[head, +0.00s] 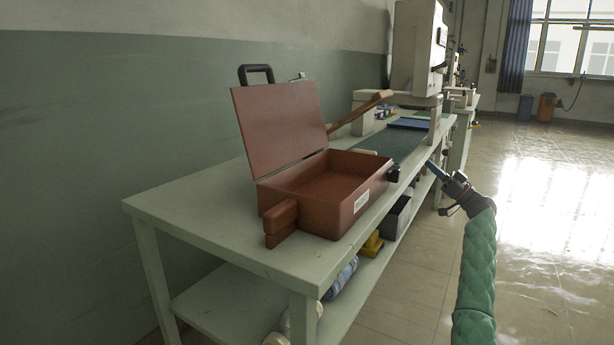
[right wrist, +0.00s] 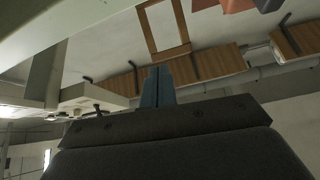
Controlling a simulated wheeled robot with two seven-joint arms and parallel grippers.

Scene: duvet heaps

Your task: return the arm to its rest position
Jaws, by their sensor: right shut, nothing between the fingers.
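My right arm, in a green quilted sleeve, comes up from the bottom right of the head view. Its gripper (head: 432,167) is off the table's right side, apart from the table and the open box. In the right wrist view the blue fingers (right wrist: 158,86) are together with nothing between them. My left gripper is not in view.
An open reddish-brown box (head: 323,228) with its lid raised stands on the pale green table (head: 180,215). A sewing machine (head: 413,50) stands further back. Bins and other items are on the lower shelf. The floor (head: 545,230) to the right is clear.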

